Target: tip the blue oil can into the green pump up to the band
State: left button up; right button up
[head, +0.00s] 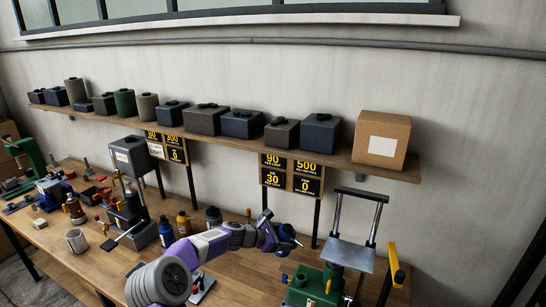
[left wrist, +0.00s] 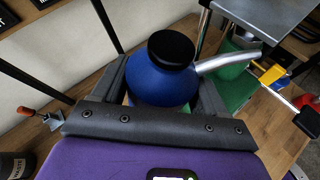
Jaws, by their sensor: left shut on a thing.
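My left gripper (head: 272,236) is shut on the blue oil can (head: 287,232) and holds it above the bench. In the left wrist view the round blue can (left wrist: 160,82), with its black cap, sits between the two fingers of the gripper (left wrist: 161,92). Its silver spout points right, toward the green pump (left wrist: 228,92). I cannot make out the band or the oil level. My right gripper is not in view.
A steel plate (head: 346,254) and a yellow handle (head: 394,264) rise right of the pump. Bottles and tools crowd the left of the bench (head: 235,276). A wall shelf (head: 330,160) with dark canisters and a cardboard box (head: 381,139) runs above, with signs below it.

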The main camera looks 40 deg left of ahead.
aim_at(285, 225)
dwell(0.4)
pick_arm(q)
jog(key=shift+r+p, duration=2.05)
jog(key=shift+r, duration=0.5)
